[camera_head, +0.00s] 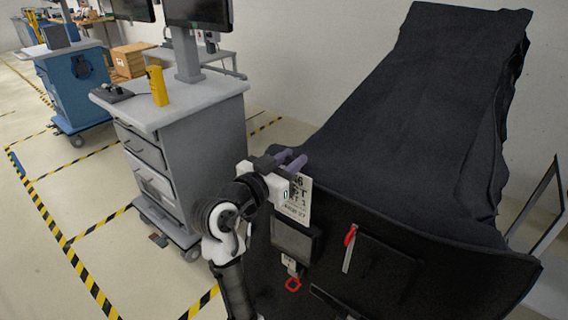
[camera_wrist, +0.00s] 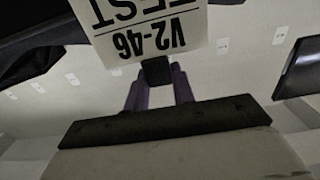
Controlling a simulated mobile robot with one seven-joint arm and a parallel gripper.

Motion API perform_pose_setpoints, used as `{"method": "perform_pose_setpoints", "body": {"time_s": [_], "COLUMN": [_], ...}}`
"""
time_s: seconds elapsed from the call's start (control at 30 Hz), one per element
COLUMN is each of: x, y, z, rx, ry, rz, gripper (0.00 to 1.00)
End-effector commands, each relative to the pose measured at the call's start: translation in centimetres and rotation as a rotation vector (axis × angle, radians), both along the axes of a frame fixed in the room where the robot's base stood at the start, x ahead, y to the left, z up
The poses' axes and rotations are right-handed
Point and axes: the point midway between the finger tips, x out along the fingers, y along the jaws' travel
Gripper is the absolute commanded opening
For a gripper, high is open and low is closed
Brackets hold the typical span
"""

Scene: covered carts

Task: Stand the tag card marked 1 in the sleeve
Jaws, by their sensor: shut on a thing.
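My gripper (camera_head: 288,160) has purple fingers and is shut on a white printed card (camera_head: 297,200). The card hangs below the fingers in the head view, in front of the cart's dark end panel. In the wrist view, my gripper (camera_wrist: 158,75) holds the card (camera_wrist: 150,25) at its edge, with "V2-46" and "TEST" upside down; I cannot make out a 1. A grey, dark-framed rectangular pocket (camera_head: 291,238) on the panel, perhaps the sleeve, sits just below the card. The card's lower edge is close to its top; I cannot tell whether they touch.
The black-covered cart (camera_head: 430,110) fills the right. A red-handled item (camera_head: 349,245) and a small tag with a red ring (camera_head: 292,284) are on its dark panel. A grey drawer cabinet (camera_head: 190,130) with monitors stands left.

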Motion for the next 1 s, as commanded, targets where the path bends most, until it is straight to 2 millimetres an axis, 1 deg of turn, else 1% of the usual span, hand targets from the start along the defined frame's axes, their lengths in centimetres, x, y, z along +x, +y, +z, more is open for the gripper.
{"method": "perform_pose_setpoints", "body": {"time_s": [0.13, 0.2, 1.0], "x": [0.8, 0.8, 0.7], "y": [-0.7, -0.6, -0.5], "z": [-0.3, -1.1, -6.8], "rx": [0.001, 0.001, 0.001], "ry": [0.001, 0.001, 0.001], "rz": [-0.002, 0.0, 0.0], "gripper": [0.0, 0.0, 0.0]}}
